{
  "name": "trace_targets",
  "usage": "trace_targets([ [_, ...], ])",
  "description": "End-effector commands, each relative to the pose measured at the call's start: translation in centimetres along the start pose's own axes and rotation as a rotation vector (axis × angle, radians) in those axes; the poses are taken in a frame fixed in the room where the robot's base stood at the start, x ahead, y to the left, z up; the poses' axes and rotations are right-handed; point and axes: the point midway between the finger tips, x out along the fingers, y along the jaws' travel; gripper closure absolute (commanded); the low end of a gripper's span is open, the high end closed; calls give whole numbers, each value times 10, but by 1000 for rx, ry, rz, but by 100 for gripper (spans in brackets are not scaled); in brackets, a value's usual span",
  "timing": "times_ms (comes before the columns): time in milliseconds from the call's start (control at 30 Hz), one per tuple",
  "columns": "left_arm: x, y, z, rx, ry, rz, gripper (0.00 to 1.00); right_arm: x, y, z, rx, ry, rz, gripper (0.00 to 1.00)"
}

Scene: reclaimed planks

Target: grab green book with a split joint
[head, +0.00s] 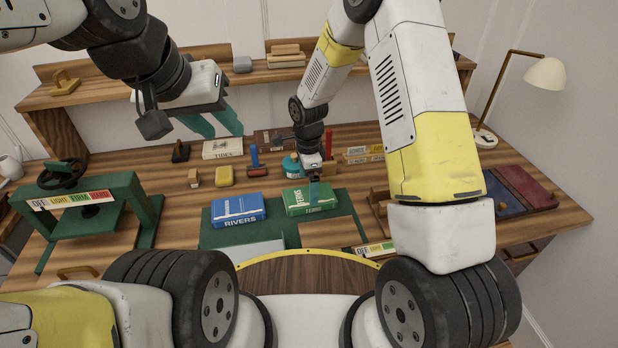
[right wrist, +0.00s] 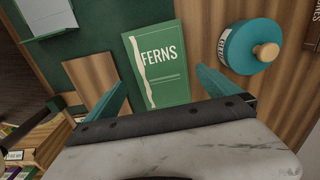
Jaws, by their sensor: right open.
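The green book titled FERNS (head: 306,199) lies flat on a dark green mat (head: 287,226). In the right wrist view, the green book (right wrist: 172,65) shows a ragged pale split running down its cover near the left edge. My right gripper (head: 314,187) is above the book, its two teal fingers apart, one on each side of the cover in the right wrist view (right wrist: 162,77).
A blue book titled RIVERS (head: 238,209) lies left of the green book. A teal round jar (right wrist: 252,47) stands close by the right finger. A green press (head: 85,198) stands at the left, a lamp (head: 545,74) at the right. Small tools lie behind the mat.

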Motion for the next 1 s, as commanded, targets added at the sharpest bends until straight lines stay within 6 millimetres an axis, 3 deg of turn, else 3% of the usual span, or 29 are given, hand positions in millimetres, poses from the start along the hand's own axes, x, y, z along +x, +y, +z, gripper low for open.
trace_targets([
  [300, 0, 0, 0, 0, 0, 0, 64, 42, -1, -3, 0, 0, 1, 0],
  [567, 0, 0, 0, 0, 0, 0, 64, 44, -2, -3, 0, -1, -2, 0],
  [900, 0, 0, 0, 0, 0, 0, 64, 44, -2, -3, 0, -1, -1, 65],
  [1000, 0, 0, 0, 0, 0, 0, 64, 44, -2, -3, 0, -1, -2, 65],
])
